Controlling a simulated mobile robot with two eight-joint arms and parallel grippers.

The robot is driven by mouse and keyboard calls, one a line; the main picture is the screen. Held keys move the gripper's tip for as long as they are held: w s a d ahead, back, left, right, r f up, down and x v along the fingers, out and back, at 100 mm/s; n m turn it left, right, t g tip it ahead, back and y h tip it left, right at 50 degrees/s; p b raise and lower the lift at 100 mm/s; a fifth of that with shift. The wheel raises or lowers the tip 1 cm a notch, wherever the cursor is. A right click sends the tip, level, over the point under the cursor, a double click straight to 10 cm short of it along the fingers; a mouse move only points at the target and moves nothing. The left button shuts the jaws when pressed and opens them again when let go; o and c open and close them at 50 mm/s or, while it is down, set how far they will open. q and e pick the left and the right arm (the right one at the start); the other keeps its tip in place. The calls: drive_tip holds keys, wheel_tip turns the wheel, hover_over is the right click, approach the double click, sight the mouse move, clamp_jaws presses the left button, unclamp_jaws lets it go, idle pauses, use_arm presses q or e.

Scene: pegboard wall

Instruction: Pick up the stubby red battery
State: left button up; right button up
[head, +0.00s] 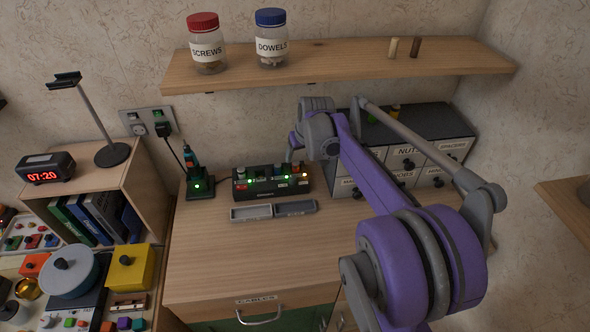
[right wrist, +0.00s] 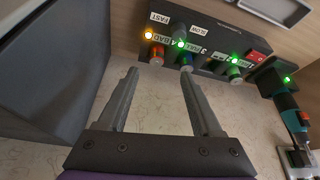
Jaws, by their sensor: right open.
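A short, red-sided battery (right wrist: 156,54) stands in the black charger (right wrist: 205,58), by the FAST label and an amber light. The charger (head: 262,194) is on the wooden bench in the head view; the red battery is hard to make out there. My right gripper (right wrist: 160,70) is open and empty. In the right wrist view its two fingertips lie to either side of the red battery in the picture; I cannot tell the remaining gap. In the head view this gripper (head: 290,155) is over the charger's right end, partly hidden by its wrist. My left gripper is not in view.
A blue battery (right wrist: 186,60) and a green one (right wrist: 235,72) stand in the same charger. A grey drawer cabinet (right wrist: 50,75) is close beside my right gripper. A screwdriver dock (head: 200,188) and shallow tray (head: 250,213) are near; a shelf (head: 340,62) is above.

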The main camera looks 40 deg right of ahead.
sight(296, 163)
drive_tip(key=x, duration=0.7)
drive_tip(key=shift+w+d+f, duration=0.2)
drive_tip(key=shift+w+d, duration=0.2)
drive_tip(key=shift+d, duration=0.05)
clamp_jaws()
